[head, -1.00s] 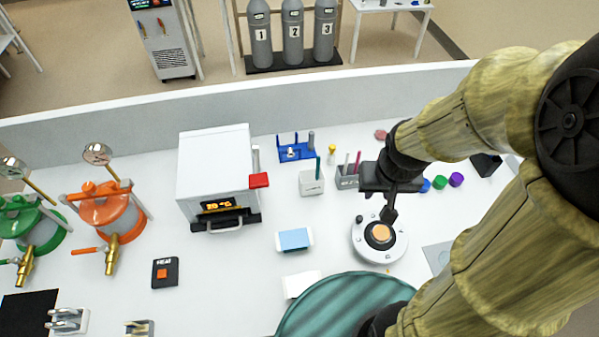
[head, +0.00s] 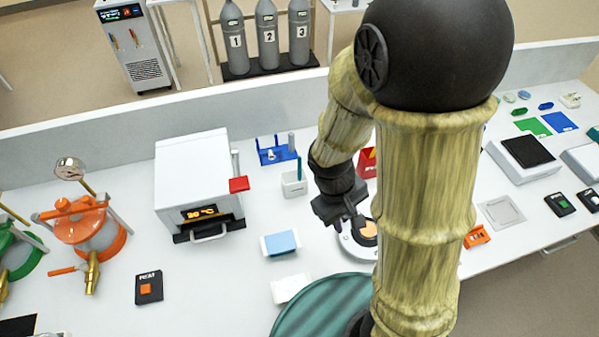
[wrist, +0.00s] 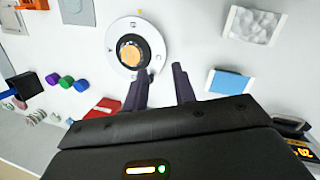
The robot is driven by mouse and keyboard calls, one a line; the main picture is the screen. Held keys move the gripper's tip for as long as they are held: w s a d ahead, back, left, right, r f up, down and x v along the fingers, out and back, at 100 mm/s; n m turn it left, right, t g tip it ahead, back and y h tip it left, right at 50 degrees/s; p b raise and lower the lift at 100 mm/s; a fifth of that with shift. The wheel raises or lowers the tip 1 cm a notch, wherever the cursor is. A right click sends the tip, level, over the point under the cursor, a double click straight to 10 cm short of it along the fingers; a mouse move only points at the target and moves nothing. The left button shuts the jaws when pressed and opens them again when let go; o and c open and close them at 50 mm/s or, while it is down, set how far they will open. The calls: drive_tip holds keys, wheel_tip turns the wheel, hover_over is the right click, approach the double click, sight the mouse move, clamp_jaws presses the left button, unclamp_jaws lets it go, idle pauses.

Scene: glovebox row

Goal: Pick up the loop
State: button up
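I cannot make out a loop for certain. A thin teal stick (head: 299,168) stands upright in a small white holder (head: 292,186) in the head view, to the left of my gripper and apart from it. The grey holder with coloured sticks, seen earlier, is now hidden behind my arm. My gripper (head: 352,216) hangs over the far left edge of a round white device with an orange centre (head: 367,229). In the wrist view my gripper (wrist: 163,80) has its two fingers apart with nothing between them, and the round device (wrist: 133,48) lies beyond them.
A blue rack (head: 277,153) and a white oven (head: 194,180) stand to the left. A blue-topped block (head: 281,243) and a white tray (head: 290,288) lie nearer. A red box (head: 366,164) is partly behind my arm. The bench is bare between the oven and the heat switch (head: 148,287).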

wheel_tip(320, 180, down, 8)
drive_tip(key=w+a+n+t+h+b, duration=0.25)
drive_tip(key=n+t+h+b, duration=0.2)
drive_tip(key=n+h, duration=0.6)
drive_tip(key=w+a+n+t+y, duration=0.1)
drive_tip(key=a+n+t+y, duration=0.1)
drive_tip(key=a+n+t, duration=0.4)
drive_tip(key=w+a+n+t+y+b, duration=0.1)
drive_tip(key=w+a+n+t+y, duration=0.1)
drive_tip(key=a+n+t, duration=0.4)
drive_tip(key=shift+w+a+f+n+y+b, duration=0.25)
drive_tip(key=shift+a+n+y, duration=0.5)
drive_tip(key=shift+n, duration=0.4)
drive_tip(key=shift+w+t, duration=0.1)
drive_tip(key=shift+t, duration=0.15)
drive_tip(key=p, duration=0.3)
approach(299, 168)
drive_tip(key=shift+h, duration=0.3)
drive_tip(key=x, duration=0.4)
drive_tip(key=shift+w+f, duration=0.1)
drive_tip(key=shift+w, duration=0.25)
drive_tip(key=shift+w+d, duration=0.15)
drive_tip(key=shift+w, duration=0.2)
